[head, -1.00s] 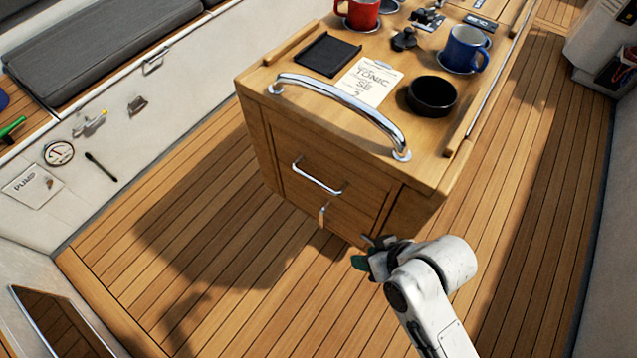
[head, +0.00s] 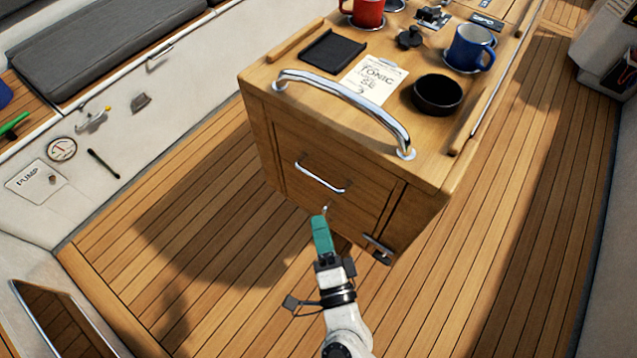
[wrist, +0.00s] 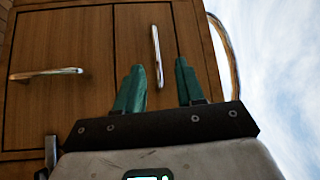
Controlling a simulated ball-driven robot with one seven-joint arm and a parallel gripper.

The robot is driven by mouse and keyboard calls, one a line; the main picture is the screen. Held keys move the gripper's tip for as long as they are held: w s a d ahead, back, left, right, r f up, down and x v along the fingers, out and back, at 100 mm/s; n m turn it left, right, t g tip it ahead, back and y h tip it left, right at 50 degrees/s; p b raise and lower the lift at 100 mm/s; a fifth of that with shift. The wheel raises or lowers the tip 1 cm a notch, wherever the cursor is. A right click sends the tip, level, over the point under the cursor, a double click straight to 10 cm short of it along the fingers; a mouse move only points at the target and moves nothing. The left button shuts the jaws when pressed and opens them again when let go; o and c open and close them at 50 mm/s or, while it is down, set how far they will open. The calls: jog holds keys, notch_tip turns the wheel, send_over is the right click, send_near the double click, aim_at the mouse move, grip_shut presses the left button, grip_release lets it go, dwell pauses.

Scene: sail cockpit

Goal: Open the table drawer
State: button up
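The wooden table (head: 285,95) has a drawer front (head: 350,200) on its near end. The drawer sits flush and shut. Its chrome bar handle (head: 320,178) runs level across the front. My gripper (head: 320,222), with green fingers, is just below and in front of this handle in the head view. In the wrist view, turned sideways, the fingers (wrist: 158,85) are spread apart and empty. The drawer handle (wrist: 157,57) lies ahead of the gap between them, apart from both.
A second, upright handle (wrist: 45,74) sits on a lower door. A chrome grab rail (head: 345,105) arches over the table's end. A dark latch (head: 378,248) is at lower right. Cups and a black bowl (head: 437,94) stand on top. The deck (head: 180,250) in front is clear.

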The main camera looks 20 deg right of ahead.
jog(key=w+d+m+h+p, duration=0.1)
jog(key=w+d, duration=0.2)
jog(key=w, duration=0.6)
jog(key=shift+w+d+r+p, duration=0.25)
jog(key=shift+w+r+p, duration=0.05)
jog(key=shift+r+p, duration=0.1)
jog(key=shift+c, duration=0.5)
jog(key=shift+h, duration=0.3)
grip_shut()
